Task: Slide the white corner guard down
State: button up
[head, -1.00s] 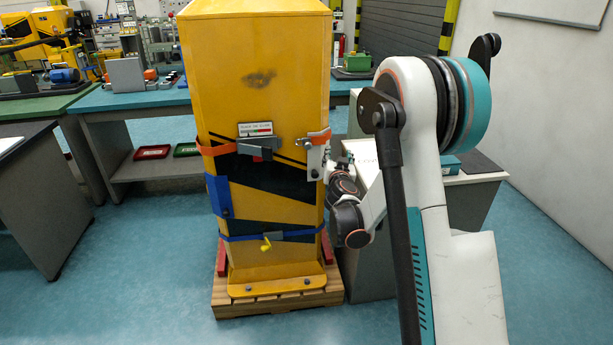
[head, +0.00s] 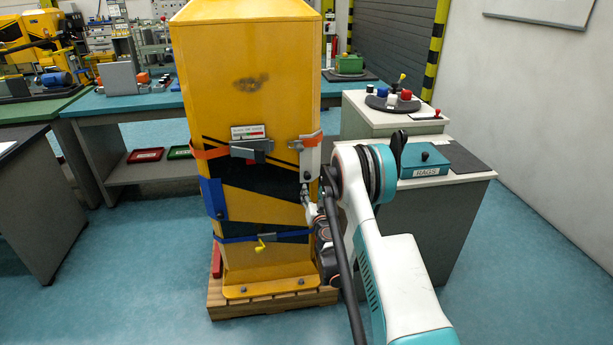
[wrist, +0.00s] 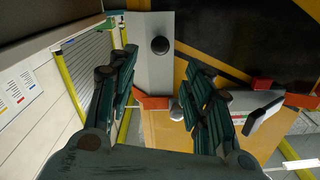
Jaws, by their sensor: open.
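The white corner guard (head: 310,160) sits upright on the front right edge of the yellow cabinet (head: 245,60), at the orange strap (head: 305,142). In the wrist view the guard (wrist: 150,75) is a pale plate with a dark round knob. My gripper (head: 307,198) is just below the guard's lower end in the head view. In the wrist view my gripper (wrist: 157,75) has its dark green fingers spread apart, one each side of the guard in the picture. Nothing is between them that I can see gripped. Whether a finger touches the guard cannot be told.
A grey buckle (head: 252,147) holds the orange strap below a small label plate. A blue strap (head: 235,239) with a yellow handle runs lower down. The cabinet stands on a wooden pallet (head: 270,305). A grey bench with a teal rags box (head: 424,164) is to the right.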

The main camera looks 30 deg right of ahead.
aim_at(308, 178)
jog(key=b+x, duration=0.3)
jog(key=x, duration=0.7)
jog(key=shift+w+f, duration=0.15)
jog(key=shift+w, duration=0.15)
jog(key=shift+x, duration=0.75)
jog(key=shift+d, duration=0.1)
